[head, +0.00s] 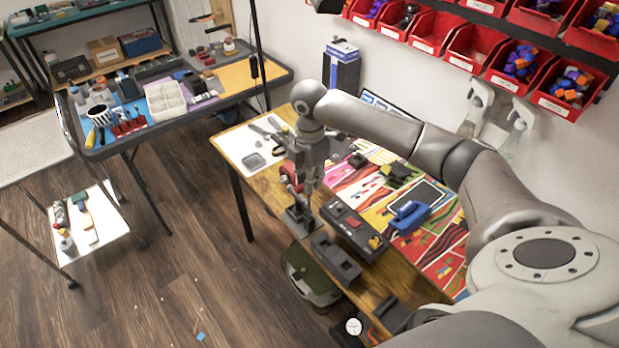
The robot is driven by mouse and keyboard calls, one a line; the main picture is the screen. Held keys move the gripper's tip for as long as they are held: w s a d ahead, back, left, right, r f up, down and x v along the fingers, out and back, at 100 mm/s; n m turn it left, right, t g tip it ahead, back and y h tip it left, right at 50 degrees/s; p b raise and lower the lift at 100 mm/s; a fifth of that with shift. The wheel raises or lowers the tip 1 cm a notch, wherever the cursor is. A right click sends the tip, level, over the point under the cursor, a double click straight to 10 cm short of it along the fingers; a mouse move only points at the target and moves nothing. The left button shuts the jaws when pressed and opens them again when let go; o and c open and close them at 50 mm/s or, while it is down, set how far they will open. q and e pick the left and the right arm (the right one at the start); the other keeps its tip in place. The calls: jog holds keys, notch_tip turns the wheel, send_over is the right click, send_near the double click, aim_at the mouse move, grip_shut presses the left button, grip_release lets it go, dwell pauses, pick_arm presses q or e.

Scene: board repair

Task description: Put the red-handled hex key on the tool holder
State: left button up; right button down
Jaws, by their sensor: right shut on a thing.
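My right gripper (299,214) points down over the front edge of the wooden table, its arm reaching in from the right. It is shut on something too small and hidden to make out. A red piece (291,178) shows beside the gripper's upper part; I cannot tell what it belongs to. I cannot make out the red-handled hex key for certain. A dark grey block with openings (336,258), possibly the tool holder, is at the table's front edge, just right of and below the gripper. My left gripper is not in view.
Right behind the block is a dark box with red and yellow parts (354,230). A blue tool (408,213) lies on the colourful mat (440,250). A grey tray (254,161) is at the table's left. Red bins (470,48) hang on the wall.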

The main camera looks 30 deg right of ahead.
jog(key=shift+f, duration=0.15)
jog(key=shift+f+b, duration=0.75)
jog(key=shift+f, duration=0.2)
dwell(0.4)
jog(key=shift+f, duration=0.15)
jog(key=shift+f, duration=0.6)
dwell(1.3)
jog(key=c, duration=1.3)
grip_release()
